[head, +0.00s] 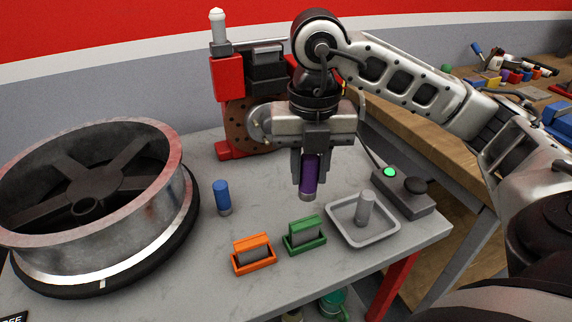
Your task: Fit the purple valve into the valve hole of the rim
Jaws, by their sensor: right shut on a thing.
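The purple valve (308,178) is held upright in my right gripper (310,160), with its grey lower end pointing down. My right gripper is shut on it above the table, behind the green holder. The rim (170,215), a large metal wheel with spokes, lies flat on a dark round base at the left, well apart from the gripper. Its valve hole cannot be made out in this view. My left gripper is not in view.
A blue valve (222,196) stands right of the rim. An orange holder (253,262), a green holder (304,245) and a grey tray (341,230) with a grey cylinder line the front. A red machine (229,80) stands behind. A control box (418,200) is at right.

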